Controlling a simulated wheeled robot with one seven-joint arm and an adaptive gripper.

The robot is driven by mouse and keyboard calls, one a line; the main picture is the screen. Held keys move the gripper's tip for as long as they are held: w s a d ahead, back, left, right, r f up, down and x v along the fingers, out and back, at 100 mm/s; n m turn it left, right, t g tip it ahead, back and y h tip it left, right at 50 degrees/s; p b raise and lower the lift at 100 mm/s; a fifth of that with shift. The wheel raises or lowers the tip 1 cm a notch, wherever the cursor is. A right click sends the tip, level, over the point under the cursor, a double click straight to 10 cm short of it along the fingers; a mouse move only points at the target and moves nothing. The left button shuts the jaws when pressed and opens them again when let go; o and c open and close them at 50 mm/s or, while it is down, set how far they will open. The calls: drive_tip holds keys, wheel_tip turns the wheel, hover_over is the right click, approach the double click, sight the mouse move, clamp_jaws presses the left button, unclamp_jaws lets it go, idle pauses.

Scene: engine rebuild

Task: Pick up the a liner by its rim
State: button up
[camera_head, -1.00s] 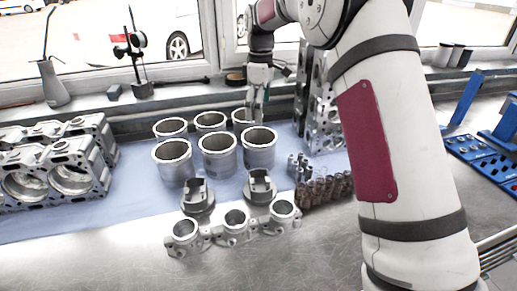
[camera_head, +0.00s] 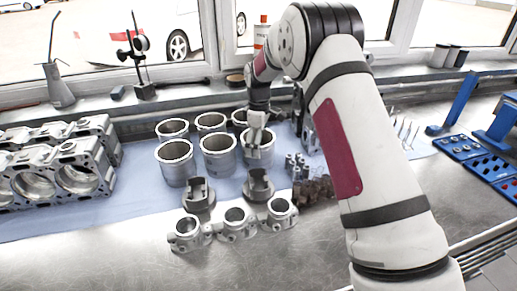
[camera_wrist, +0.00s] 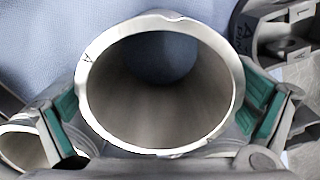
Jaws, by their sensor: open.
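Several grey metal liners stand upright on the blue cloth in two rows in the head view. My gripper (camera_head: 253,150) points down at the front right liner (camera_head: 267,159) and partly covers it. In the wrist view, the round rim of a liner (camera_wrist: 88,85) fills the middle, and I look down into its hollow bore. The green-padded fingers of my gripper (camera_wrist: 160,103) are spread apart, one on each side outside the liner. Whether the pads touch its wall cannot be told.
Two pistons (camera_head: 198,195) and a row of ring-shaped castings (camera_head: 235,222) stand in front of the liners. Engine blocks (camera_head: 62,170) lie at left. Small dark parts (camera_head: 315,188) sit close at right.

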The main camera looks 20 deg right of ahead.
drive_tip(key=shift+f, duration=0.2)
drive_tip(key=c, duration=1.2)
drive_tip(key=shift+r, duration=0.15)
drive_tip(key=shift+r+b, duration=1.35)
drive_tip(key=shift+r, duration=9.05)
